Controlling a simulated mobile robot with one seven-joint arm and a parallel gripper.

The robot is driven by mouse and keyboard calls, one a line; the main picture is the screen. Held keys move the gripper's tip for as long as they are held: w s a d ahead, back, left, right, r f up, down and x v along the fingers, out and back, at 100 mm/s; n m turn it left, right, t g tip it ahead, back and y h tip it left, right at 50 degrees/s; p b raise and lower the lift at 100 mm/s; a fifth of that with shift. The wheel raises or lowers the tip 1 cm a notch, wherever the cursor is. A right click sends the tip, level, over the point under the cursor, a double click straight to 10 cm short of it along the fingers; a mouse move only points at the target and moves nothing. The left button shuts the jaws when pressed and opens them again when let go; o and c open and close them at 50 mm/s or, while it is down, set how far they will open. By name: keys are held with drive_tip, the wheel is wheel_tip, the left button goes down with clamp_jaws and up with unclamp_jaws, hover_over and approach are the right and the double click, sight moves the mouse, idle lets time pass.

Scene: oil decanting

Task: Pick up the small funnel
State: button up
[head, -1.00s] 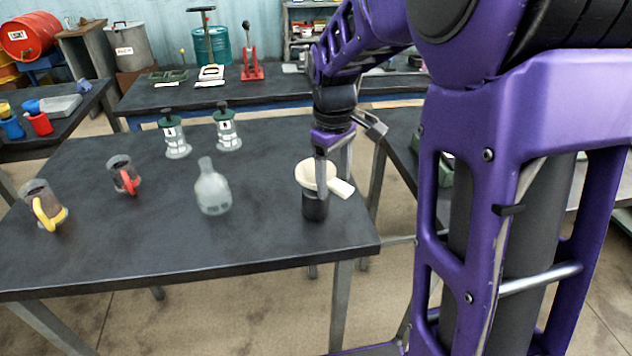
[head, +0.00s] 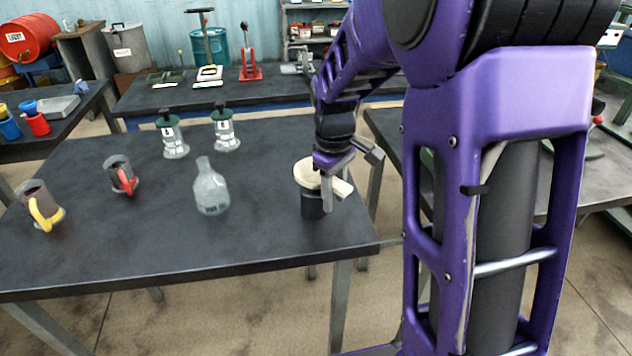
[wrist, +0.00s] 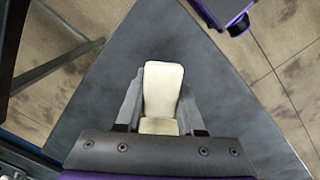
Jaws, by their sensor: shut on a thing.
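The small funnel (head: 304,172) is cream-white with a flat handle tab, and it sits in a dark cylindrical holder (head: 312,206) near the right edge of the dark table. My gripper (head: 327,190) comes down from above on the funnel's right side. In the wrist view my gripper (wrist: 160,105) has its two grey fingers on either side of the cream handle (wrist: 163,88), shut on it. The funnel's spout is hidden inside the holder. Part of the cone is hidden behind my gripper.
A clear glass flask (head: 210,190) stands left of the funnel. Two green-topped lantern-like vessels (head: 172,137) (head: 225,131) stand behind it. Mugs with a red handle (head: 122,176) and a yellow handle (head: 40,207) are at left. The table's front right corner is clear.

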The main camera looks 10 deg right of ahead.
clamp_jaws()
